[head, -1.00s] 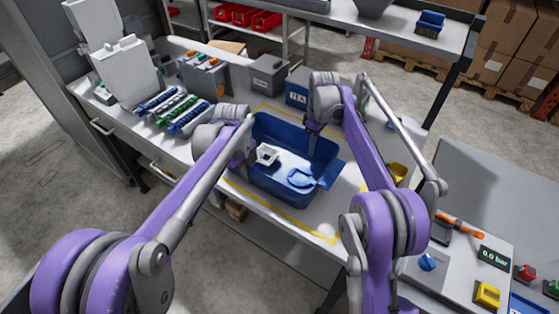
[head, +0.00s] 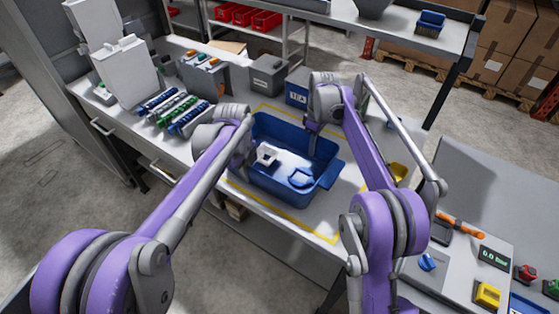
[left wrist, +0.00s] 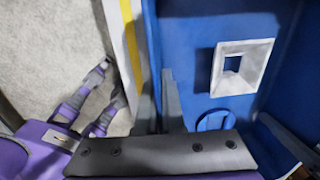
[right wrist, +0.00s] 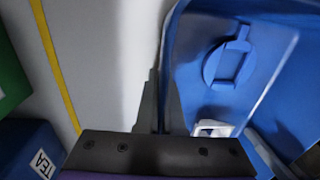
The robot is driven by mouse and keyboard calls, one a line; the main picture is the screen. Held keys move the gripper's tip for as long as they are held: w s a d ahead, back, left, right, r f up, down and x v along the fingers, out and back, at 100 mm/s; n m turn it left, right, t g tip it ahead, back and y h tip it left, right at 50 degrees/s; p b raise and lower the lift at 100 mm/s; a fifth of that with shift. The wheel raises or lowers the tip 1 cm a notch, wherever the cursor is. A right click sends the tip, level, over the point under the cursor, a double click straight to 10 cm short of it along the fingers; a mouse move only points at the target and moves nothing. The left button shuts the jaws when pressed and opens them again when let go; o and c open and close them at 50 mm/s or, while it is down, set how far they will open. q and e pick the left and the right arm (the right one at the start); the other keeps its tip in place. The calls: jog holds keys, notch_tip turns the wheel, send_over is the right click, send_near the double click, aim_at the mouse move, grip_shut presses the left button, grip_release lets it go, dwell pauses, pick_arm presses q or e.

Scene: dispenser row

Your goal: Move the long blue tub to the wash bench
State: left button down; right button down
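The long blue tub (head: 275,190) stands on the white bench inside a yellow outline. A white square funnel-like piece (head: 266,155) and a blue round piece (head: 301,178) lie inside it. My left gripper (head: 247,160) is at the tub's left end, fingers closed on its wall, one inside and one outside; the left wrist view shows this wall (left wrist: 153,45). My right gripper (head: 314,128) holds the far wall the same way, seen in the right wrist view (right wrist: 168,50). My wrists hide parts of the rim in the head view.
A blue TEA box (head: 297,88) and a grey box (head: 268,76) stand behind the tub. Racks of coloured tools (head: 178,110) are at left. A grey bench (head: 500,190) at right carries a pressure display (head: 494,253) and a yellow block (head: 487,294).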

dwell(0.3)
